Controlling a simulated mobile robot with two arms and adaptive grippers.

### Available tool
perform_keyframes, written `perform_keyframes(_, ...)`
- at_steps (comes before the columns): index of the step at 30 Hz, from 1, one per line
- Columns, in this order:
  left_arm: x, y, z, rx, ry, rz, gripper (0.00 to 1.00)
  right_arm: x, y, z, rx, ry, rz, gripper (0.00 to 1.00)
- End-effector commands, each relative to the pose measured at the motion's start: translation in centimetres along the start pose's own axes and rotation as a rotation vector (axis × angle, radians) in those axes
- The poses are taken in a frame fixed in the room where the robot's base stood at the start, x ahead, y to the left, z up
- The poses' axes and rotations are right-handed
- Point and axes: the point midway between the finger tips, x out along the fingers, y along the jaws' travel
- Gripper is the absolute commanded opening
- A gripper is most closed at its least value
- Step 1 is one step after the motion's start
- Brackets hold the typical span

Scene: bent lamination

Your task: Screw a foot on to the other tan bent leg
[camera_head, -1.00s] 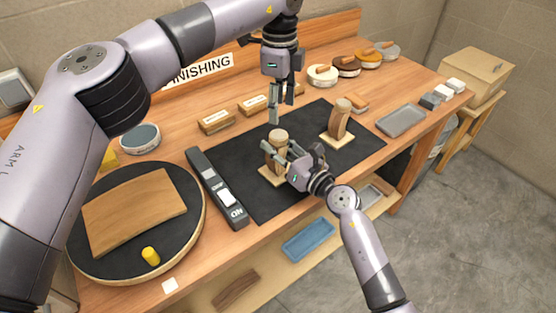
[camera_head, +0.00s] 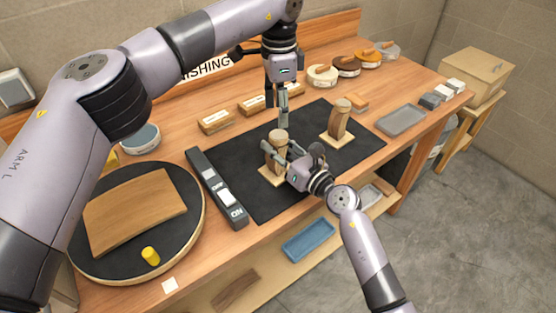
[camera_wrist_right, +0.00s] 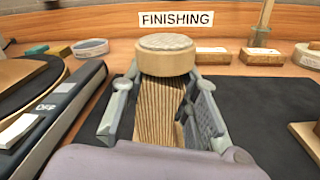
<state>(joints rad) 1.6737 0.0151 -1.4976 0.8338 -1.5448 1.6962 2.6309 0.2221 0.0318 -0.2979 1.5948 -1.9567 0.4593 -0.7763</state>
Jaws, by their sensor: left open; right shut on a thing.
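The near tan bent leg (camera_head: 269,158) stands on its light square base on the black mat. A round foot (camera_head: 278,136) sits on its top end. In the right wrist view the leg (camera_wrist_right: 158,105) shows its striped layers, and the foot (camera_wrist_right: 165,58) has a grey top face. My right gripper (camera_head: 281,155) is shut on this leg below the foot. My left gripper (camera_head: 281,112) points down just above and behind the foot, open and empty. The other bent leg (camera_head: 338,122) stands on its own base to the right with a round foot (camera_head: 343,104) on top.
A switch box (camera_head: 217,188) lies left of the black mat (camera_head: 258,205). A round turntable (camera_head: 187,228) holds a curved wooden panel (camera_head: 135,213) and a yellow knob. Wooden blocks (camera_head: 215,122) line the back. A grey tray (camera_head: 402,120) is at right.

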Motion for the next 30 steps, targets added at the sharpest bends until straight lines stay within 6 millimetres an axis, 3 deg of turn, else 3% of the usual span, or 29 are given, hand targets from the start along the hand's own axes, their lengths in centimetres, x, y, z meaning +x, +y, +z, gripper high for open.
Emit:
perform_keyframes(12, 6.1, 0.0, 0.1, -0.001, -0.002, 0.002, 0.53, 0.0, 0.1, -0.5, 0.008, 0.008, 0.004, 0.00)
perform_keyframes(25, 7.0, 0.0, 0.1, -0.001, -0.001, 0.000, 0.53, 0.0, 0.1, -0.5, 0.008, 0.009, 0.004, 0.00)
perform_keyframes(30, 7.0, 0.0, 0.1, 0.000, -0.001, 0.001, 0.43, 0.0, 0.1, -0.5, 0.009, 0.010, 0.004, 0.00)
